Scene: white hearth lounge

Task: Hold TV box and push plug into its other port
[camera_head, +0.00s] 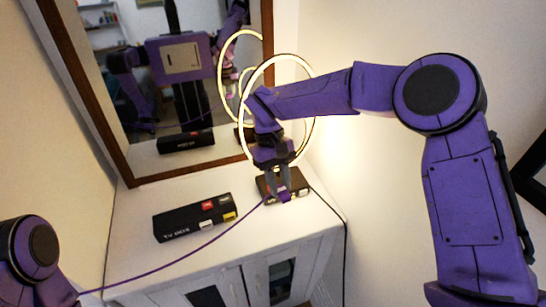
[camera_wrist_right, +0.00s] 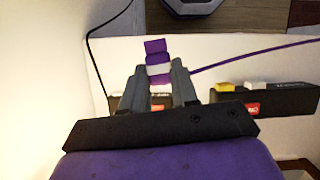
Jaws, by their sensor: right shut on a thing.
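The black TV box (camera_head: 172,224) lies on the white cabinet top, with small lettering on its front and red, white and yellow patches toward its right end. It also shows at the right of the right wrist view (camera_wrist_right: 290,98). My right gripper (camera_head: 284,193) is shut on a small purple and white plug (camera_wrist_right: 157,58). The plug is held above a second black box (camera_head: 264,185), right of the TV box and apart from it. A purple cable (camera_head: 205,243) runs from the plug to the lower left. My left gripper is out of view; only part of my left arm shows.
The white cabinet top (camera_head: 132,254) is bare around the boxes. A wood-framed mirror (camera_head: 118,155) stands behind and reflects me. A glowing ring lamp (camera_head: 311,95) stands behind my right wrist. A black cord (camera_head: 345,250) hangs over the cabinet's right edge.

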